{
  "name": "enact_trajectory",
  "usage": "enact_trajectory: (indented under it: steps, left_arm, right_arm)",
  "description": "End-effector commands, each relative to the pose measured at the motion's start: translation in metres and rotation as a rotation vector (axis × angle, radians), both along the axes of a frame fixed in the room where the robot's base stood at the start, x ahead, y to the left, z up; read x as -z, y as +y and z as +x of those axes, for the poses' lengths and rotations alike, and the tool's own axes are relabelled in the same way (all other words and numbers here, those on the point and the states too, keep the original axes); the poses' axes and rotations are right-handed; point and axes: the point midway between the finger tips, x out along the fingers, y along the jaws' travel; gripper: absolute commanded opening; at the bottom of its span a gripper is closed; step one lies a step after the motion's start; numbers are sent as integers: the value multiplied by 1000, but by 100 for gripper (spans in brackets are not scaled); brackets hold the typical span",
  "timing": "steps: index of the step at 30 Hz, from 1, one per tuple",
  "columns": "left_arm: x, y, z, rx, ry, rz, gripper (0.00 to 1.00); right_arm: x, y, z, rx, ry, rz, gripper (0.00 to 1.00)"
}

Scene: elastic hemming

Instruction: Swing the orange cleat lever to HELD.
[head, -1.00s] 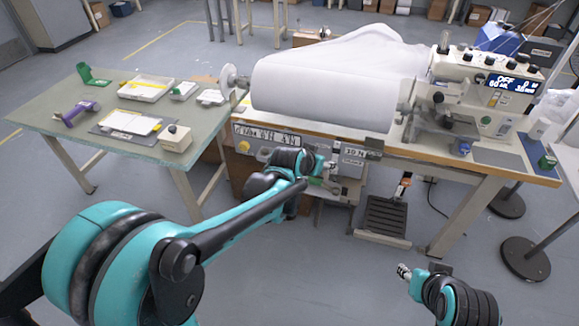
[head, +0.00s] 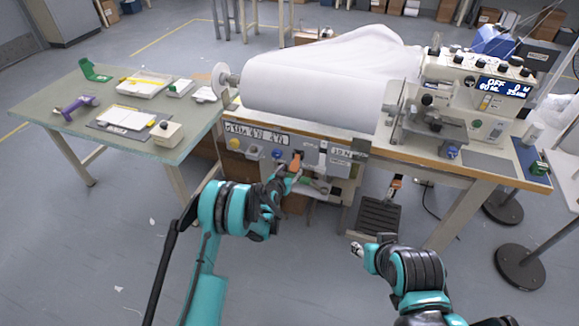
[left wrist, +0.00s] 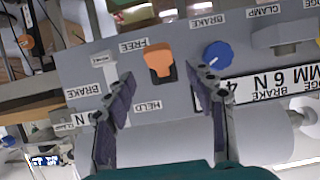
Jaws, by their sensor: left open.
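The orange cleat lever (left wrist: 158,58) is on a grey panel, seen upside down in the left wrist view, between the labels FREE (left wrist: 131,47) and HELD (left wrist: 147,106). Its orange end lies on the FREE side. In the head view the lever (head: 296,161) is on the front panel below the white fabric roll. My left gripper (left wrist: 170,85) is open, its two dark fingers apart on either side of the lever, with nothing between them touching that I can see. In the head view my left gripper (head: 284,180) is just in front of the panel. My right gripper (head: 357,249) is low at right, its fingers too small to judge.
A blue knob (left wrist: 216,54) sits beside the lever on the panel, close to one finger. The white roll (head: 310,90) lies above. The sewing machine (head: 480,95) stands at right. A green side table (head: 60,110) with trays is at left. A black pedal (head: 378,215) is on the floor.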

Motion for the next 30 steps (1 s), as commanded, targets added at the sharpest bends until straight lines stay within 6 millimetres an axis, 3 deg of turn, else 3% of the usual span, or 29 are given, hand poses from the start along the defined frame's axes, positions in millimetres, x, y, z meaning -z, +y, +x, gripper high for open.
enact_trajectory:
  steps: [12, 23, 29, 30]
  left_arm:
    - [25, -17, 54, 0, 1, 0, 55]
    - [25, -19, 60, 0, 1, 0, 55]
    - [25, -19, 60, 0, 1, 0, 2]
    - [25, -19, 60, 0, 1, 0, 0]
  right_arm:
    - [24, 0, 0, 0, 0, 0, 40]
    - [24, 0, 0, 0, 0, 0, 40]
    - [24, 0, 0, 0, 0, 0, 40]
    - [24, 0, 0, 0, 0, 0, 40]
